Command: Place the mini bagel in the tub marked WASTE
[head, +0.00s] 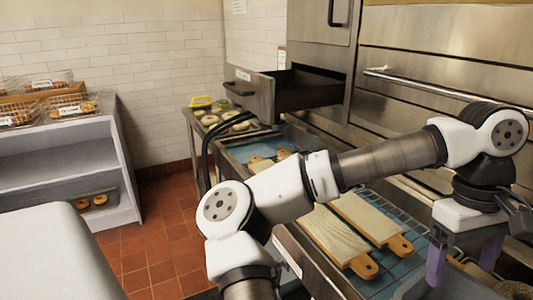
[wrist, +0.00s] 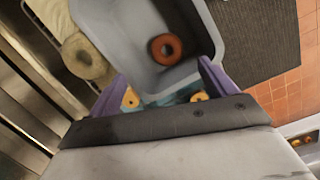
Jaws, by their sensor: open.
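A small reddish-brown ring, which looks like the mini bagel (wrist: 166,48), shows against the inside of a grey tub (wrist: 137,25) in the wrist view. I cannot tell whether it touches the tub's floor. No WASTE marking is readable on this tub. My gripper (wrist: 162,76) is open, its purple fingers apart on either side of the tub's near end, with nothing held between them.
In the head view, boards (head: 372,218) lie on a blue rack below my arm. An open drawer (head: 300,90) juts out behind.

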